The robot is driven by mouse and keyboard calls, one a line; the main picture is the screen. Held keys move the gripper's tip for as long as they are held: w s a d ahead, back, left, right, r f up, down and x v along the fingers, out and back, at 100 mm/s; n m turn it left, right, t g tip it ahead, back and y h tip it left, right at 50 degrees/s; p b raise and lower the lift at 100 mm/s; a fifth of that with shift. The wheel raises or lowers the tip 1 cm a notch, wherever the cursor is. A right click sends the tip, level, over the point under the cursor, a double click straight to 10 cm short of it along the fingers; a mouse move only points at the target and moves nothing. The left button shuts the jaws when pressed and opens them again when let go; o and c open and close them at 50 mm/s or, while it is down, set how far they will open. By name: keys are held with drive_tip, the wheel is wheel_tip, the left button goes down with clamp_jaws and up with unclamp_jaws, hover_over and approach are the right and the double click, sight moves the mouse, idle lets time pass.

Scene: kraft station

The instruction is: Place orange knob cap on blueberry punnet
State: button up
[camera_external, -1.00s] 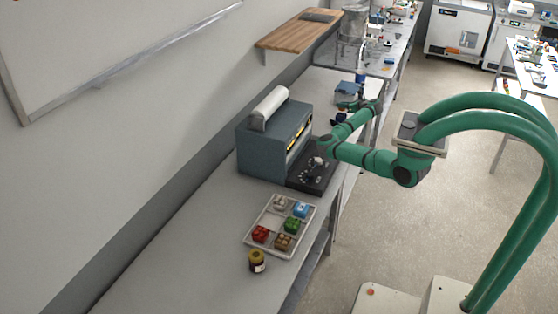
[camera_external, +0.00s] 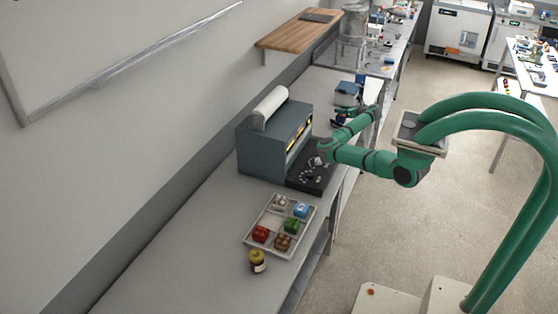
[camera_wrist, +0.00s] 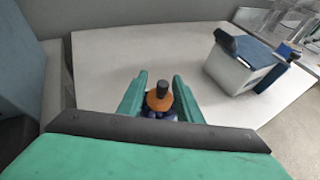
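In the wrist view an orange knob cap (camera_wrist: 154,103) with a black upright knob sits between the two green fingers of my gripper (camera_wrist: 160,82). A dark blue-purple thing (camera_wrist: 158,115), which looks like the blueberry punnet, shows just under the cap; most of it is hidden. Whether the cap rests on it or hangs just above it I cannot tell. The fingers stand apart on either side of the cap; whether they touch it is unclear. In the external view my gripper (camera_external: 340,116) is low over the bench, and the cap is not clear there.
A blue-and-white box (camera_wrist: 240,65) stands right of my gripper. A grey machine (camera_external: 275,140) with a black base stands nearer on the bench. A sectioned tray (camera_external: 268,219) of colored items and a yellow-lidded jar (camera_external: 257,262) are farther forward. White tabletop (camera_wrist: 105,60) left of my fingers is clear.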

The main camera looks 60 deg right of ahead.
drive_tip(key=shift+r, duration=0.15)
drive_tip(key=v, duration=1.2)
